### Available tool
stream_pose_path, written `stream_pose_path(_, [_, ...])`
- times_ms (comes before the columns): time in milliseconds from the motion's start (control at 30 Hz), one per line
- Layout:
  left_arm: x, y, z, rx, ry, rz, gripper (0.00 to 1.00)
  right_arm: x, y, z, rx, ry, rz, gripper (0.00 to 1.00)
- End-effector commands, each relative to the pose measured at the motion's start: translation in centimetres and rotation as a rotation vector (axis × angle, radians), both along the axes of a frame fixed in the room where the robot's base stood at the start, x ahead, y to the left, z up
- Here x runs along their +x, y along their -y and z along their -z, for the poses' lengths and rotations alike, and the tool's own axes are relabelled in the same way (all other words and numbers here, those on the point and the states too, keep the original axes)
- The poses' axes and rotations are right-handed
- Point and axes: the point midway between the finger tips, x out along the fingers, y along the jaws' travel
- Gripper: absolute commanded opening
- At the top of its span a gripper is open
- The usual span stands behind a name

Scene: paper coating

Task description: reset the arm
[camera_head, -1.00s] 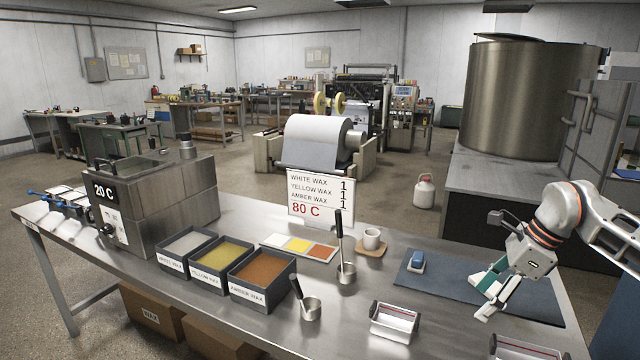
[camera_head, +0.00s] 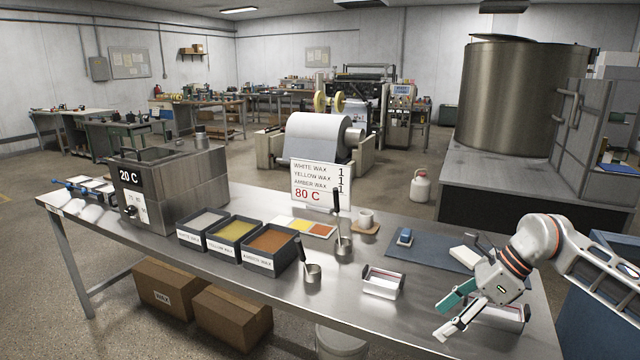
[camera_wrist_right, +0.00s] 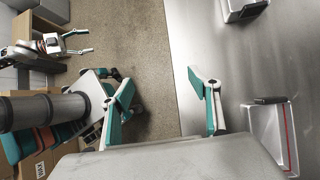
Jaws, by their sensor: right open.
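My right gripper (camera_head: 443,317) is over the front edge of the steel table (camera_head: 340,322), fingers spread and empty, pointing left. Its spread fingers also show in the right wrist view (camera_wrist_right: 160,80), with floor between them and the table to the right. My left gripper (camera_wrist_right: 84,43) shows small at the upper left of the right wrist view, fingers apart with nothing between them. It is not in the head view.
A metal tray (camera_head: 383,283) stands left of my right gripper; another (camera_head: 512,318) is partly hidden behind it. A white block (camera_head: 465,257) and a blue-topped block (camera_head: 405,237) rest on the blue mat (camera_head: 432,250). Wax bins (camera_head: 268,247) and ladles (camera_head: 312,272) stand further left.

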Motion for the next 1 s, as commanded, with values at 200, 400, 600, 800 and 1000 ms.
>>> stream_pose_path(200, [0.9,0.0,-0.6,0.000,0.017,-0.001,0.61,-3.5,-10.1,2.7,0.324,-0.104,0.022,0.61])
stream_pose_path(400, [0.4,0.0,-0.3,0.000,0.009,-0.001,0.61,-7.0,-18.7,2.2,0.743,-0.295,0.178,0.61])
stream_pose_path(600, [0.4,0.0,-0.3,0.000,0.009,-0.001,0.61,-8.1,-21.9,1.1,1.145,-0.562,0.466,0.61])
stream_pose_path(800, [0.4,0.0,-0.3,0.000,0.007,0.000,0.61,-7.6,-19.9,3.2,1.487,-0.875,0.871,0.61])
stream_pose_path(1000, [0.4,0.0,-0.3,0.000,0.007,0.000,0.61,-9.0,-14.8,10.6,1.736,-1.208,1.378,0.61])
